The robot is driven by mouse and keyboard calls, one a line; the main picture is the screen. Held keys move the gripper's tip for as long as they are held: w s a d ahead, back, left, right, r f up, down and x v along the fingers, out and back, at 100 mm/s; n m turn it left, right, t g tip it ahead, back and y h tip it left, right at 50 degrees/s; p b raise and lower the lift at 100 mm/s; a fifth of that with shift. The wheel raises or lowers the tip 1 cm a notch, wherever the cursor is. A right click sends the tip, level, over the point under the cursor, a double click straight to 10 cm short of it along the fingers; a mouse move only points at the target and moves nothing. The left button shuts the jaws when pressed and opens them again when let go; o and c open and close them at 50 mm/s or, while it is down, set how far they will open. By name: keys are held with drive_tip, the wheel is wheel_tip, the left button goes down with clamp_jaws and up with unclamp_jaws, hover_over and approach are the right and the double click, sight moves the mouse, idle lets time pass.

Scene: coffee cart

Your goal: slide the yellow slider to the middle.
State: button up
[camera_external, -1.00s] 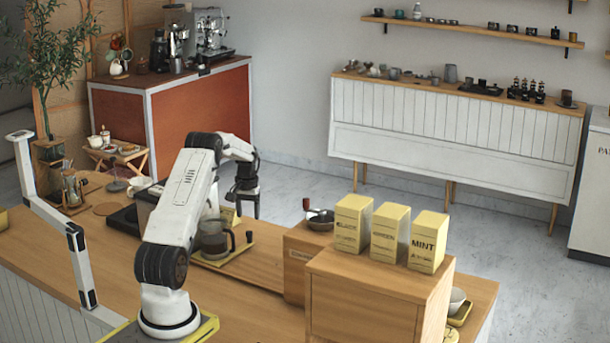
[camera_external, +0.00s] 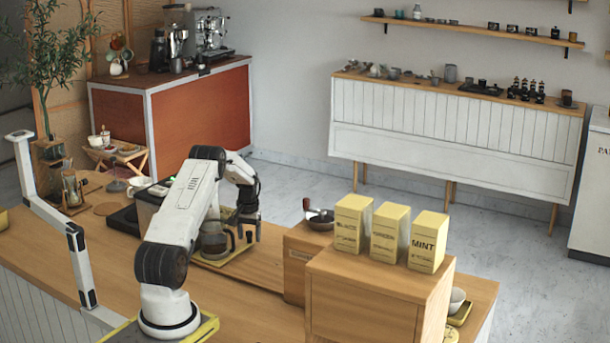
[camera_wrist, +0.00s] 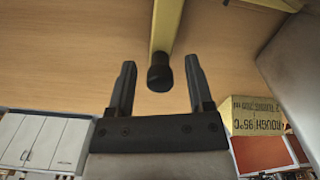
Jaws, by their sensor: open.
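In the wrist view a yellow bar (camera_wrist: 165,28) runs down from the top edge and ends in a black knob (camera_wrist: 159,74). It appears to be the yellow slider; I cannot tell its position along its travel. My gripper (camera_wrist: 160,68) is open, with one finger on each side of the knob and visible gaps on both sides. In the external view my gripper (camera_external: 248,230) is low over the counter, just right of the glass carafe (camera_external: 214,240). The slider cannot be made out clearly there.
The carafe stands on a yellow-edged tray (camera_external: 225,256). A wooden box (camera_external: 297,262) with a red-handled grinder (camera_external: 320,219) stands to the right. A lettered yellow block (camera_wrist: 252,114) shows at right in the wrist view.

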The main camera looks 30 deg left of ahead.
clamp_jaws()
idle(1.5)
